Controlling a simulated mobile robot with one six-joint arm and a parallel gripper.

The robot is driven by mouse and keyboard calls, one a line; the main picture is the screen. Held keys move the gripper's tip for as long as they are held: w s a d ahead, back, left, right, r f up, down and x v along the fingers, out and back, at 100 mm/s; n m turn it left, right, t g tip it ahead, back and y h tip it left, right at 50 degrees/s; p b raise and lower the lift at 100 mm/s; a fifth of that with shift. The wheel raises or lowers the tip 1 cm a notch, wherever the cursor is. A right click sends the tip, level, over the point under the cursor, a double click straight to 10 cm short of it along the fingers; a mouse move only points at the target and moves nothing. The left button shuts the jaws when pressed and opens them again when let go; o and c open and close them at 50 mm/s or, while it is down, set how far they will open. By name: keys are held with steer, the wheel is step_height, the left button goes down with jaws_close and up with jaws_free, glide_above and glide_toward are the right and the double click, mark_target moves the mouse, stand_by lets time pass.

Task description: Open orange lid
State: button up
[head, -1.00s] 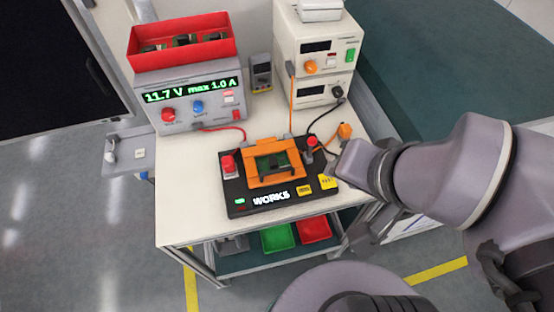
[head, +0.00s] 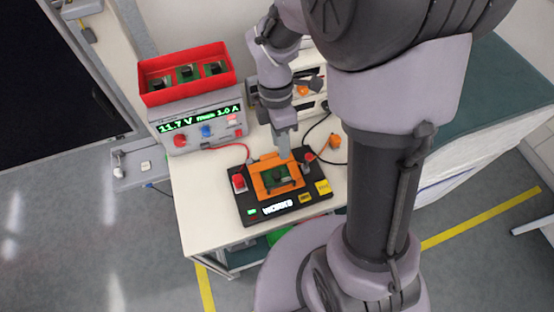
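The orange lid (head: 263,187) is a frame on a black test box (head: 247,207) marked WORKS. A green board (head: 278,178) with a dark part on it shows through the opening of the frame. The lid appears to lie down over the board, but I cannot tell its exact angle. My gripper (head: 284,153) points down at the far edge of the lid, right of its middle. It looks very close to the lid; contact is unclear. Its fingers show as one narrow grey shape, so their opening is hidden.
A red button (head: 239,182) stands left of the lid and a red-topped knob (head: 309,157) right of it. A power supply (head: 203,130) carrying a red bin (head: 187,92) stands behind. Cables and an orange plug (head: 334,141) lie at right. The front-left tabletop is clear.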

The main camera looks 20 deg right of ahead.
steer(key=s+f+b, duration=0.1)
steer(key=f, duration=0.3)
steer(key=f+b, duration=0.2)
steer(key=f, duration=0.3)
steer(key=s+f+b, duration=0.1)
steer(key=f, duration=0.4)
steer(key=shift+s+f, duration=0.2)
steer(key=shift+s, duration=0.15)
jaws_close()
stand_by(0.4)
